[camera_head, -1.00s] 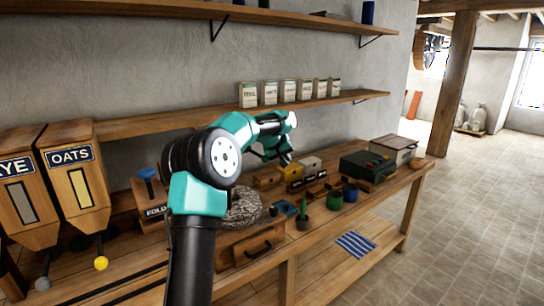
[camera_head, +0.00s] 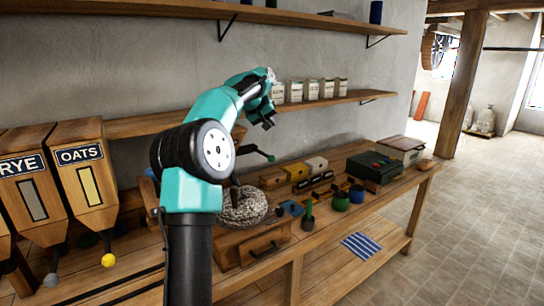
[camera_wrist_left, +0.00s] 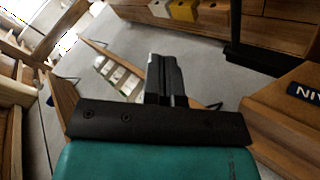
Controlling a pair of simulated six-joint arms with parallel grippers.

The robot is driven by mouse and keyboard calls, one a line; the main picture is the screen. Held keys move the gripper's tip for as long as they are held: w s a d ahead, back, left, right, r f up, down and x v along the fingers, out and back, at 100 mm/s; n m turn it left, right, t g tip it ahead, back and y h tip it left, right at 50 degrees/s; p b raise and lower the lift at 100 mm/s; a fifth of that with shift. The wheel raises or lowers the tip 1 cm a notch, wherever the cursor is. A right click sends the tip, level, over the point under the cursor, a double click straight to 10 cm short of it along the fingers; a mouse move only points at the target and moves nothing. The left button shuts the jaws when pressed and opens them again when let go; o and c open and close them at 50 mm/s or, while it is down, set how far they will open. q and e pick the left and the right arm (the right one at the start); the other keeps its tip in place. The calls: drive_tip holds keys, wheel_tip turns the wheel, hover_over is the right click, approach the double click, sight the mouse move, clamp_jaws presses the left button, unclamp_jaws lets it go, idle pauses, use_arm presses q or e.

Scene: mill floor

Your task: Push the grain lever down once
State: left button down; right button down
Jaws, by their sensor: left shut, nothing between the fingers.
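Several wooden hoppers stand at the left in the head view. The oats hopper (camera_head: 88,183) has a lever with a yellow ball (camera_head: 108,260) below it. The rye hopper (camera_head: 30,192) has a lever with a grey ball (camera_head: 51,280). No lever is labelled as the grain lever. My left gripper (camera_head: 268,122) is shut and empty, raised above the bench and well to the right of these levers. Its closed black fingers (camera_wrist_left: 165,82) show in the left wrist view, touching nothing. My right gripper is not in view.
A round millstone (camera_head: 243,205) sits on a wooden drawer box behind my arm. A rod with a green knob (camera_head: 271,158) is near it. Small boxes, pots and a dark green case (camera_head: 374,167) stand on the bench. A shelf (camera_head: 155,125) with paper packets runs along the wall.

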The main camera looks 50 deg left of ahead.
sight(262, 153)
use_arm(q)
drive_tip(key=shift+f, duration=4.4)
drive_tip(key=shift+f, duration=0.1)
drive_tip(key=shift+f, duration=0.3)
